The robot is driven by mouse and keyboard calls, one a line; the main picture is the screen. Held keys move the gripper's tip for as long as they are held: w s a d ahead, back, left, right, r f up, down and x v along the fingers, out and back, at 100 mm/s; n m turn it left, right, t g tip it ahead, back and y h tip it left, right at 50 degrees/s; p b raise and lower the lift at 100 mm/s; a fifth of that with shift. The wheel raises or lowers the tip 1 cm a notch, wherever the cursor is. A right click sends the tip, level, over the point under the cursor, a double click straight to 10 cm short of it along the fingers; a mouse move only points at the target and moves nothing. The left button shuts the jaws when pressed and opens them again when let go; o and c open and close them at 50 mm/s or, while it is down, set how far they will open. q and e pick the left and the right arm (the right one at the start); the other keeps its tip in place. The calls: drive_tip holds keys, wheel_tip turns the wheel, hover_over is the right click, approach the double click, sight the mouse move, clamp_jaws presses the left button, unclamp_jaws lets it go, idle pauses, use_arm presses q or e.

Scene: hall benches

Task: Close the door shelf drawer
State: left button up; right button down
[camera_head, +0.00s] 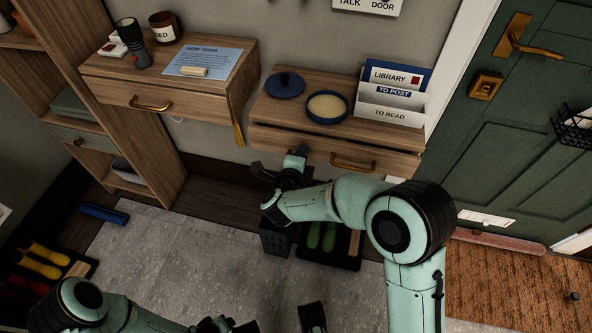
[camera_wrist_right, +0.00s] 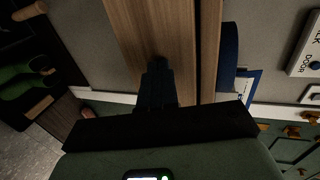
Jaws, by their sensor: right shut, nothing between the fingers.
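The door shelf (camera_head: 390,142) is the wooden wall shelf beside the green door. Its drawer (camera_head: 315,152) has a brass handle (camera_head: 353,163), and its front stands slightly forward of the shelf top, with a narrow dark gap above it. My right gripper (camera_head: 297,156) is at the drawer front, left of the handle, shut and empty. In the right wrist view the shut fingers (camera_wrist_right: 158,75) point at the wooden drawer front (camera_wrist_right: 140,30); whether they touch it I cannot tell. My left gripper (camera_head: 225,325) is partly cut off at the bottom edge; its jaws are unclear.
A blue dish (camera_head: 327,107), a blue lid (camera_head: 285,86) and a letter rack (camera_head: 391,112) stand on the door shelf. Another shelf with a drawer (camera_head: 150,104) is to the left. A black tray with green shoes (camera_head: 322,237) lies on the floor below.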

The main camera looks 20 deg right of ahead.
use_arm(q)
drive_tip(key=shift+a+f, duration=0.1)
use_arm(e)
drive_tip(key=shift+w+d+r, duration=0.1)
drive_tip(key=shift+w+d, duration=0.65)
drive_tip(key=shift+w, duration=0.35)
drive_tip(key=shift+d, duration=0.1)
use_arm(q)
drive_tip(key=shift+a, duration=0.1)
